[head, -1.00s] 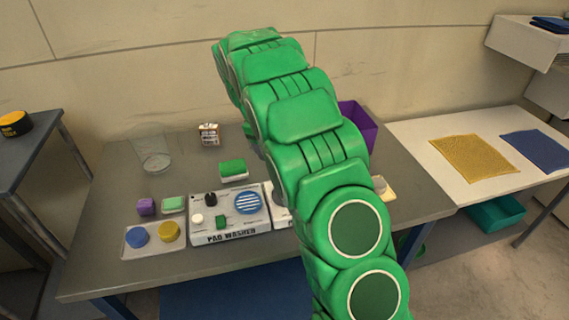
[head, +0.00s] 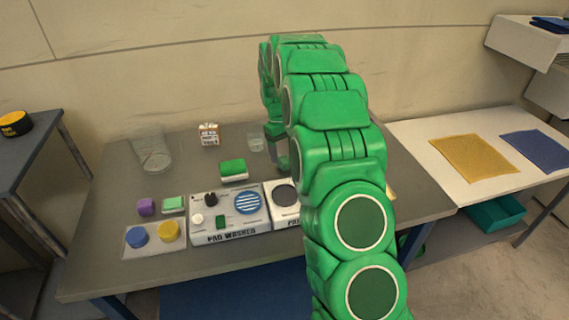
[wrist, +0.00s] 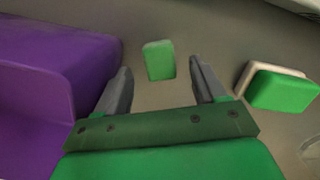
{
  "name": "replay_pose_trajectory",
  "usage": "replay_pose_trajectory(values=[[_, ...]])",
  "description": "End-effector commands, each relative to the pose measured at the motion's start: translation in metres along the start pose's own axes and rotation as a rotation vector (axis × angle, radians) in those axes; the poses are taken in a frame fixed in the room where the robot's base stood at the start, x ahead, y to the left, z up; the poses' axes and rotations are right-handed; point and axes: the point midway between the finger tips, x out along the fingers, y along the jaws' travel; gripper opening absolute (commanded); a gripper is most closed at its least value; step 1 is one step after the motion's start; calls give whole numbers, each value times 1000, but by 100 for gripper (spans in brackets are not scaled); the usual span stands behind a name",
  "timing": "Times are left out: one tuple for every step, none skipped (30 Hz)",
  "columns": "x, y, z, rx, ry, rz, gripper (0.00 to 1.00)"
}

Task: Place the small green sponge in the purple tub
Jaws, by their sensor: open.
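In the wrist view a small green sponge (wrist: 160,60) lies on the grey table, beyond my gripper and in line with the gap between its fingers. My gripper (wrist: 160,67) is open with nothing held. The purple tub (wrist: 50,75) fills the left of the wrist view, close beside the left finger.
A larger green-and-white sponge (wrist: 283,88) lies to the right; it also shows in the head view (head: 233,169). A clear glass (head: 255,142) stands near my gripper. Pad washer panels (head: 228,215), a pale green block (head: 173,204) and a taller glass (head: 153,153) occupy the table's left.

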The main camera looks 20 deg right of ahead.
Motion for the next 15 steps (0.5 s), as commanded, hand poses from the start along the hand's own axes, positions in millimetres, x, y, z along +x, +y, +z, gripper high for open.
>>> replay_pose_trajectory(values=[[7, 0, 2, 0, -3, -1, 70], [11, 0, 2, 0, -2, -1, 70], [16, 0, 2, 0, 0, 0, 70], [21, 0, 2, 0, 0, 1, 70], [25, 0, 2, 0, 0, 1, 70], [29, 0, 2, 0, -1, 0, 70], [32, 0, 2, 0, -2, 0, 70], [34, 0, 2, 0, -2, 0, 70], [35, 0, 2, 0, -2, 0, 70], [36, 0, 2, 0, -1, 0, 70], [36, 0, 2, 0, -1, 0, 70], [36, 0, 2, 0, 0, 0, 70], [35, 0, 2, 0, 0, 1, 70], [35, 0, 2, 0, 0, 1, 70], [35, 0, 2, 0, 0, 1, 70]])
